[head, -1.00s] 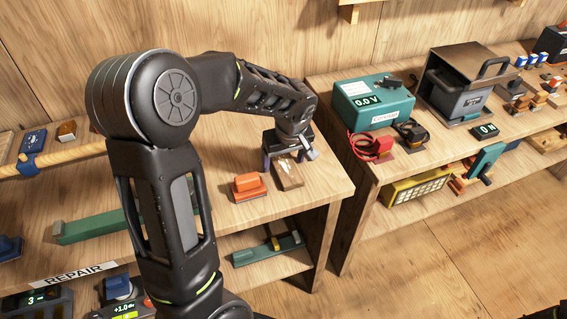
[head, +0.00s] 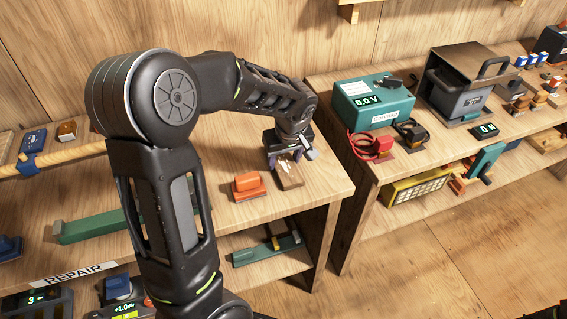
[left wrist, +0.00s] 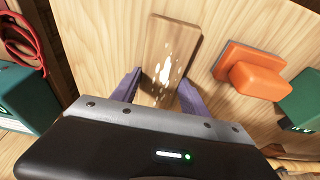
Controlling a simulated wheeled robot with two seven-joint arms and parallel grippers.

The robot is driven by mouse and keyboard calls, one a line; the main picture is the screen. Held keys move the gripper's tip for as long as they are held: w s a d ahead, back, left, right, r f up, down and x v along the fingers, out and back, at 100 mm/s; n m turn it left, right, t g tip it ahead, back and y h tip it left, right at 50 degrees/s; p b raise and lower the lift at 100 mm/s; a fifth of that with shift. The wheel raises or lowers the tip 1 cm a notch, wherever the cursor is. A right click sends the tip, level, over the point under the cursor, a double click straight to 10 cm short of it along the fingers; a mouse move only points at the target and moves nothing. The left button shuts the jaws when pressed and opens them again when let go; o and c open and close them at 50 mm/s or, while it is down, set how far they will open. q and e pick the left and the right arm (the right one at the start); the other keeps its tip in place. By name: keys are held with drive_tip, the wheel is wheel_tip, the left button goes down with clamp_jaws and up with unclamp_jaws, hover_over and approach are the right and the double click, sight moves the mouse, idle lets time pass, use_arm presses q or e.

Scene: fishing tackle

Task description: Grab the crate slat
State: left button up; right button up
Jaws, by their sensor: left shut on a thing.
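The crate slat (head: 289,174) is a short brown wooden board with pale, worn specks on its face. It lies on the top of the repair bench near its right end. In the left wrist view the slat (left wrist: 172,50) runs between the two purple fingers of my left gripper (left wrist: 162,92). In the head view my left gripper (head: 280,160) is down at the bench and shut on the slat, which partly hides behind the gripper. My right gripper does not show in either view.
An orange block on a grey base (head: 248,186) sits just left of the slat. A second bench to the right holds a teal meter box (head: 372,103), red and black clamps, and a dark box. A gap separates the benches. The bench top around the slat is fairly clear.

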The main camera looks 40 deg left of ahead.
sight(285, 162)
use_arm(q)
drive_tip(key=shift+c, duration=1)
wheel_tip(285, 162, up, 10)
drive_tip(key=shift+b, duration=0.4)
